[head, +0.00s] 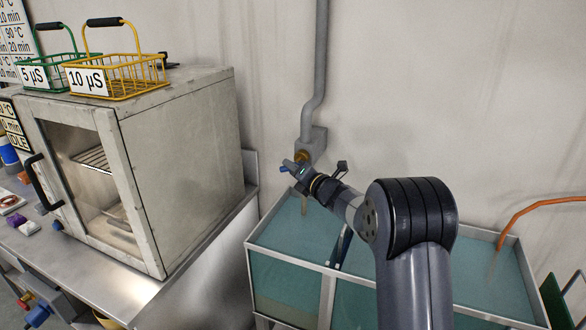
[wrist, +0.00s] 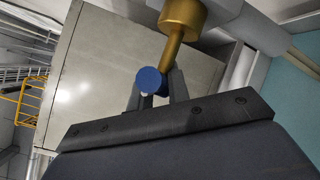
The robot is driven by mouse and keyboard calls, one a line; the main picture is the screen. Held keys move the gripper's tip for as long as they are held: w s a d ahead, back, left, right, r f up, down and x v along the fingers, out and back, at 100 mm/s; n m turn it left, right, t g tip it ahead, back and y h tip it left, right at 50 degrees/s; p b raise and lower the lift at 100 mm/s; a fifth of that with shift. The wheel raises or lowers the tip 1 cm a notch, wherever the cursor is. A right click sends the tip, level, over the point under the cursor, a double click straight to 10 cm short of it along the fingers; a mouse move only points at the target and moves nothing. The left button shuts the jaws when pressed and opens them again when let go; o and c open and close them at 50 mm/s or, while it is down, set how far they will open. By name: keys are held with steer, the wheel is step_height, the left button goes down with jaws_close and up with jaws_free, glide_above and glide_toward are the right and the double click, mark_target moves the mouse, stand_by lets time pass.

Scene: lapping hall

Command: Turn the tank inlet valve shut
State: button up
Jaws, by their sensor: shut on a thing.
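The tank inlet valve is a brass body (wrist: 182,14) with a slanting brass stem and a round blue handle end (wrist: 149,80). In the head view its brass part (head: 302,155) sits under a grey wall box, above the tank's back left corner. My gripper (head: 295,167) reaches it from the right. In the wrist view the two fingers of my gripper (wrist: 155,90) are on either side of the blue end, shut on the handle. The fingers partly hide the handle. The tank (head: 290,250) holds blue-green water.
A grey pipe (head: 316,70) runs down the wall to the valve. A large oven (head: 190,150) stands on the bench at left, with a yellow basket (head: 120,85) and a green basket (head: 45,75) on top. An orange hose (head: 530,208) hangs over the tank's right part.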

jaws_close()
steer(key=b, duration=0.3)
steer(key=shift+f, duration=0.35)
steer(key=m+t+y+b, duration=0.1)
steer(key=m+t+b, duration=0.1)
steer(key=b, duration=1.1)
steer(key=shift+t+y+b, duration=0.3)
steer(key=shift+t, duration=0.3)
steer(key=shift+r+m+b, duration=0.15)
steer(key=shift+m+b, duration=0.35)
steer(key=shift+b, duration=0.45)
steer(key=shift+r+t, duration=0.15)
steer(key=shift+t, duration=0.15)
steer(key=o, duration=0.7)
jaws_free()
